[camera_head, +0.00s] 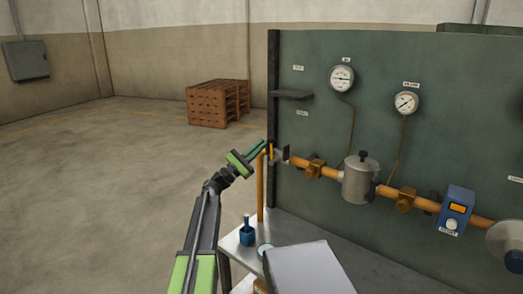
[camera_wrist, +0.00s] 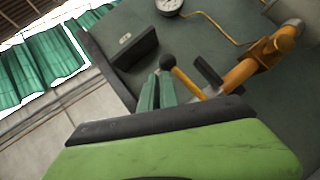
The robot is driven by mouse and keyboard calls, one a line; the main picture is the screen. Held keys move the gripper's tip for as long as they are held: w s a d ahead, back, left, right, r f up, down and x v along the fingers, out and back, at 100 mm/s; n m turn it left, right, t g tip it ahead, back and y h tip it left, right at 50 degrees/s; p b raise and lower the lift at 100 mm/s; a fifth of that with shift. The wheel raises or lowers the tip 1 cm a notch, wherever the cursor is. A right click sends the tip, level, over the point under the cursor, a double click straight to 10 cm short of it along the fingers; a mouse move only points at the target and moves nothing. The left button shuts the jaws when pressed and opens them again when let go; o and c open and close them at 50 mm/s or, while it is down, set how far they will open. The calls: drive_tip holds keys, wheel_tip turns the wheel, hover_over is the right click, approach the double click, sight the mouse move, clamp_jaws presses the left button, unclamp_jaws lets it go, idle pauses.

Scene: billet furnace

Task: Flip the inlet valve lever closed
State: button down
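The inlet valve lever (camera_wrist: 186,83) is a yellow-orange bar with a black ball knob (camera_wrist: 168,62), in front of the orange pipe in the wrist view. In the head view the lever lies near the panel's left edge, small and partly hidden by my gripper (camera_head: 260,147). My gripper's green fingers (camera_wrist: 157,90) reach up just left of the knob in the wrist view. They look close together with a narrow gap; I cannot tell whether they touch the knob. No grasp on the lever is visible.
The green panel (camera_head: 320,130) carries gauges (camera_head: 342,79), a small shelf (camera_head: 292,95) and a metal canister (camera_head: 361,180) along the pipe. A bench (camera_head: 232,246) with a blue bottle (camera_head: 247,236) stands below. The floor at left is open, with wooden pallets (camera_head: 208,107) behind.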

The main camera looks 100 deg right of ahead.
drive_tip(key=w+f+b, duration=0.4)
drive_tip(key=w+f, duration=0.1)
drive_tip(key=w, duration=0.6)
drive_tip(key=shift+w+d, duration=0.2)
drive_tip(key=shift+w, duration=0.05)
